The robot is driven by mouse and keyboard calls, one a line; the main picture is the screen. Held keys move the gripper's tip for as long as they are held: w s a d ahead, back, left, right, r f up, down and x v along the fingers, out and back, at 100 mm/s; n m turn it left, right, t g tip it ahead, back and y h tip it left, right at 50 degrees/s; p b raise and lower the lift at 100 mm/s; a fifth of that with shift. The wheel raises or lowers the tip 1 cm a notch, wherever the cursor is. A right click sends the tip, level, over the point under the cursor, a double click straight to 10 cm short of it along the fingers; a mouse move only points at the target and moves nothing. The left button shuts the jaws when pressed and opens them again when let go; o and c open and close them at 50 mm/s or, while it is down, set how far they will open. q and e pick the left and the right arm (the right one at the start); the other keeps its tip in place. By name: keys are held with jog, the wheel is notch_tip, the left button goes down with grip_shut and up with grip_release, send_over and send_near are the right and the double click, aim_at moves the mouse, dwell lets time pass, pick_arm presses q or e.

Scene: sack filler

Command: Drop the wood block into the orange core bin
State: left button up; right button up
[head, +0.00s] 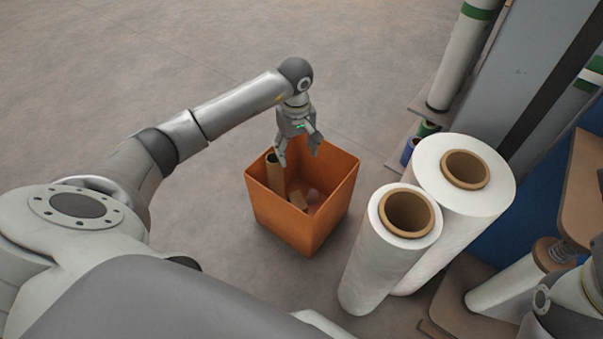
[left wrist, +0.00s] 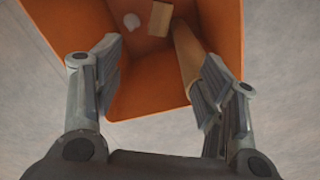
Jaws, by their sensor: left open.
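The orange core bin (head: 287,226) stands on the floor in the middle of the head view. My left gripper (head: 298,155) is open and empty over its far side, fingers pointing down. A small tan block, which looks like the wood block (head: 298,201), lies inside the bin near a brown cardboard tube (head: 273,173). In the left wrist view the block (left wrist: 160,18) lies on the bin's floor, beyond and apart from the open fingers (left wrist: 160,65). The tube (left wrist: 187,55) leans close to the right finger there. My right gripper is not in view.
A small pale lump (left wrist: 132,20) also lies in the bin. Two large white film rolls (head: 375,255) (head: 425,235) stand right of the bin. A rack with more rolls (head: 463,55) is further right. Floor (head: 200,70) behind and left of the bin is clear.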

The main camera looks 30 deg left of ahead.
pick_arm(q)
notch_tip(320, 180, up, 12)
dwell(0.6)
jog(key=shift+s+f, duration=0.1)
